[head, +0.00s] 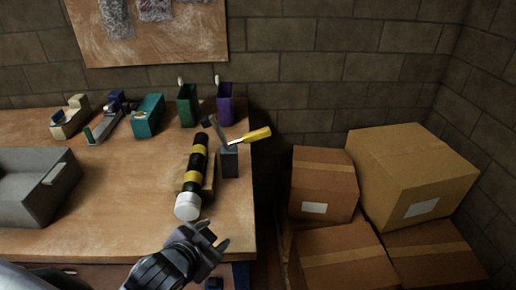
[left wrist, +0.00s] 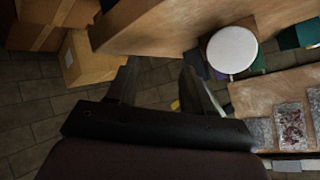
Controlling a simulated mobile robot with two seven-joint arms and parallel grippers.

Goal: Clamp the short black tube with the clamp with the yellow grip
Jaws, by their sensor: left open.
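A black tube with yellow bands (head: 197,156) and a white round end (head: 187,206) lies on the wooden table near its right edge, on a low wooden support. The clamp stands just right of it, with a grey base (head: 229,163) and a yellow grip (head: 257,135) sticking out up and right. My left gripper (head: 213,238) is open and empty in front of the tube's white end, apart from it. In the left wrist view, the white end (left wrist: 232,50) shows beyond the open fingers (left wrist: 160,85), to their upper right. My right gripper is not in view.
A grey open bin (head: 36,205) stands at the table's left. Tape dispensers (head: 70,117), a teal box (head: 148,115), a green cup (head: 188,106) and a purple cup (head: 225,105) line the back. Cardboard boxes (head: 412,180) are stacked right of the table.

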